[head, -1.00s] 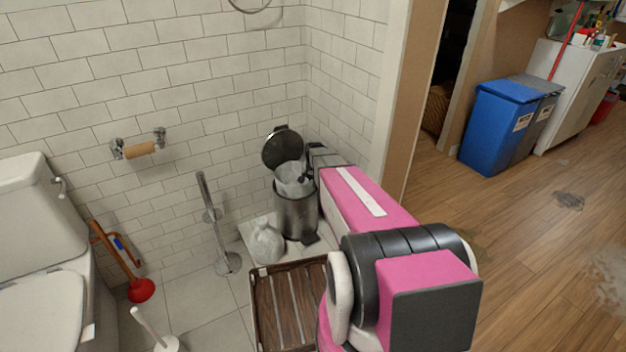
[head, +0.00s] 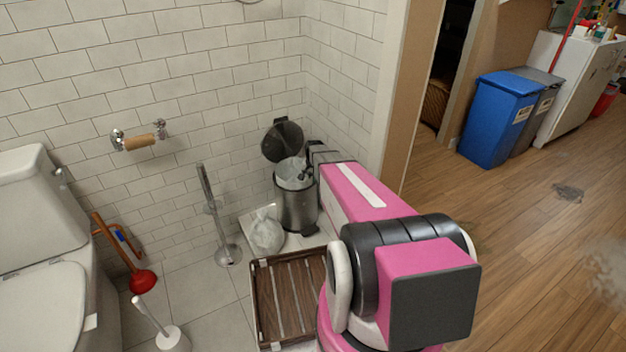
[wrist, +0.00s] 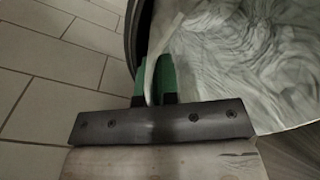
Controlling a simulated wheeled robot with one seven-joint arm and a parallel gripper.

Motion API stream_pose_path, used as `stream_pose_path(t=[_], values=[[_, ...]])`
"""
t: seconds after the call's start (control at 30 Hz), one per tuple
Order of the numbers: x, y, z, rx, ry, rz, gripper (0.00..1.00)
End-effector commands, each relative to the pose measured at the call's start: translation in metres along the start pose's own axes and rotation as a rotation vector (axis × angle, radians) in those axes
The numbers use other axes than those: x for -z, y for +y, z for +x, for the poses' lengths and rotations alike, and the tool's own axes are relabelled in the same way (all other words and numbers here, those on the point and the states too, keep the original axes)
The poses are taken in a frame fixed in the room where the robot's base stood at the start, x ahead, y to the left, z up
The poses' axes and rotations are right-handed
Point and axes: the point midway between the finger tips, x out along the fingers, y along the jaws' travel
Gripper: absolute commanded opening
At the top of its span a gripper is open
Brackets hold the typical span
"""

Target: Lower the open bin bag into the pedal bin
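The pedal bin (head: 297,208) is a grey metal cylinder standing in the corner with its dark lid (head: 282,140) raised. The open bin bag (head: 289,173), pale and translucent, shows in the bin's mouth; how deep it reaches is hidden. My gripper (head: 305,174) is at the right side of the bin's mouth. In the wrist view, the gripper's green fingers (wrist: 154,78) are close together with a fold of the pale bag (wrist: 235,60) between them. The dark curved bin rim (wrist: 132,40) passes just behind the fingers.
A filled white bag (head: 267,232) sits on the floor left of the bin. A slatted wooden tray (head: 256,300) lies in front. Tiled walls close in behind.

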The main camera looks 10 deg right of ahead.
Motion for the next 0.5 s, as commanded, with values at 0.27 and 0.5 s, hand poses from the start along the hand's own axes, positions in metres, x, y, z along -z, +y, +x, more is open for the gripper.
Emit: stream_pose_path(t=[0.27,0.5], values=[[0.0030,-0.0020,0.0307,-0.006,-0.028,0.005,0.32],[0.0033,-0.0018,0.0307,-0.006,-0.027,0.005,0.32]])
